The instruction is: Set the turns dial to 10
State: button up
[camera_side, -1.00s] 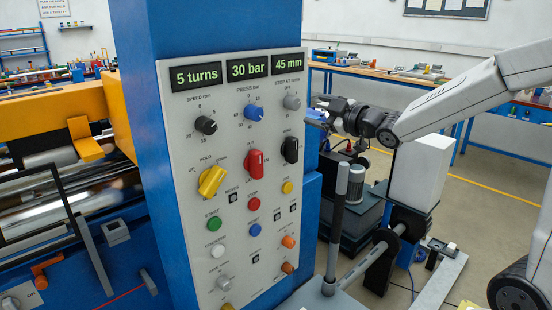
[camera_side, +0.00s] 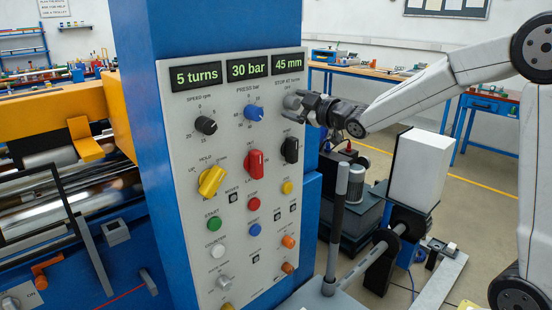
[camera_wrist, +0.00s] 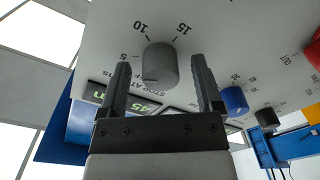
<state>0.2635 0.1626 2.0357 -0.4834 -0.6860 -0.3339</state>
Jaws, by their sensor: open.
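The turns dial (camera_wrist: 160,65) is a grey knob at the top right of the control panel, labelled "STOP AT turns". The wrist view shows it upside down, with 5, 10 and 15 printed around it. A dark mark shows on the knob, but I cannot tell its exact setting. In the side view my gripper (camera_side: 303,104) is at the dial and partly hides it. In the wrist view my gripper (camera_wrist: 160,72) is open, one finger on each side of the knob, with gaps showing. The left display (camera_side: 195,77) reads "5 turns".
The black speed knob (camera_side: 205,125) and blue press knob (camera_side: 254,112) are to the left in the same row. A black switch (camera_side: 290,149), red switch (camera_side: 255,163) and yellow selector (camera_side: 211,180) sit below.

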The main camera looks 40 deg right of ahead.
grip_shut()
jog(key=shift+m, duration=0.3)
jog(key=m, duration=1.1)
dwell(0.4)
jog(key=shift+m, duration=0.3)
